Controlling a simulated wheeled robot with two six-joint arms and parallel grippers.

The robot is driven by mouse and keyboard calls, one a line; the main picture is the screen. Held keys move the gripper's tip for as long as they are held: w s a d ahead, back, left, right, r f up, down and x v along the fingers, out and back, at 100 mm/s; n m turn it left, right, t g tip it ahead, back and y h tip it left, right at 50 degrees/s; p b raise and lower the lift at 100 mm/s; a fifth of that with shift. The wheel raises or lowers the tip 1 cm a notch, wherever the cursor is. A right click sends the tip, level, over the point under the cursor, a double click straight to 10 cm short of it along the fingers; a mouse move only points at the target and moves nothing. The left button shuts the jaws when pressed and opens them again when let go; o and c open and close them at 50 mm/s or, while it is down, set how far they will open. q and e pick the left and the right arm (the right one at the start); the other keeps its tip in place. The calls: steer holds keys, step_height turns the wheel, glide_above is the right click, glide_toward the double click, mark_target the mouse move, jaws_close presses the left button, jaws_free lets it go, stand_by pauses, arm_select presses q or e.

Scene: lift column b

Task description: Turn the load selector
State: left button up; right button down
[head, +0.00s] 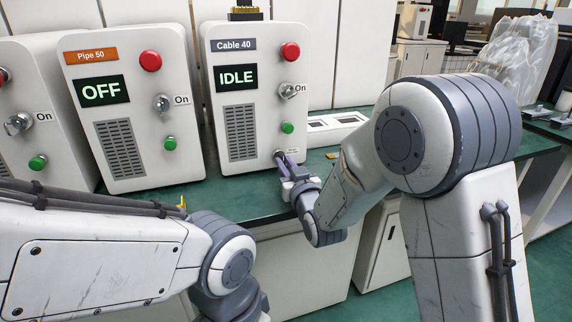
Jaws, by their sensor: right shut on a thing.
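The Cable 40 box (240,128) is a white machine with a lit IDLE display (237,78). No part in view is labelled as the load selector. My right gripper (282,158) is at the lower right front of this box, below the green button. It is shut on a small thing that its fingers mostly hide. My left arm reaches in at lower left; its gripper is out of view.
The Pipe 50 box (135,165), showing OFF, stands to the left with its own knob (162,104). Another similar box (45,155) is at the far left. The boxes stand on a green bench top (220,187). A low white unit (340,124) lies behind my right arm.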

steer(key=n+b, duration=0.2)
steer(key=n, duration=0.2)
steer(key=shift+n, duration=0.3)
steer(key=n+b, duration=0.1)
steer(key=n, duration=0.3)
steer(key=shift+a, duration=0.1)
steer(key=shift+n, duration=0.3)
stand_by(0.3)
steer(key=c, duration=0.9)
jaws_free()
steer(key=shift+o, duration=0.2)
steer(key=shift+s, duration=0.1)
